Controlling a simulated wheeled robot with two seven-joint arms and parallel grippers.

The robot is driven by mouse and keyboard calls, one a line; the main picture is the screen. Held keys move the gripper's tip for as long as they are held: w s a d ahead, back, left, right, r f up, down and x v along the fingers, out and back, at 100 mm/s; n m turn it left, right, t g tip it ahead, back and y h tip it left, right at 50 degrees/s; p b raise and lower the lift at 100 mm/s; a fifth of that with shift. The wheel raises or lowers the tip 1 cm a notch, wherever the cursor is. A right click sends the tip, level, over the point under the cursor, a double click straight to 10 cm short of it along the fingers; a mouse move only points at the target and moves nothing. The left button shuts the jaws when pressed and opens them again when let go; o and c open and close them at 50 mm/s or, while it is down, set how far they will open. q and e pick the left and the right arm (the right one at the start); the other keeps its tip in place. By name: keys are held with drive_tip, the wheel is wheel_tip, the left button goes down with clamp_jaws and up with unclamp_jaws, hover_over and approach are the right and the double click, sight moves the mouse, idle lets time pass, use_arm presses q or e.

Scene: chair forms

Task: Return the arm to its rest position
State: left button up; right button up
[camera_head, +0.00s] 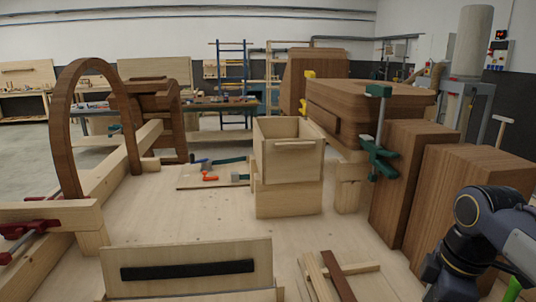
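My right arm (497,232) shows in the lower right corner of the head view, as a dark joint and a pale link. Its gripper is not in the picture. The arm is in front of the lower part of a brown wooden block form (465,190). I cannot tell whether it touches anything. My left arm and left gripper are not in view.
A wooden box (288,160) stands mid-table. A wooden arch (64,130) and red clamps (22,230) are at left. A box with a black slot (188,270) and wood strips (335,275) are near the front. The table's (175,215) left-centre is clear.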

drive_tip(key=s+a+f+m+t+y, duration=0.3)
drive_tip(key=s+a+f+m, duration=0.6)
drive_tip(key=m, duration=0.5)
drive_tip(key=shift+s+a+f+t, duration=0.3)
drive_tip(key=shift+s+f+t, duration=0.45)
drive_tip(key=shift+s, duration=0.3)
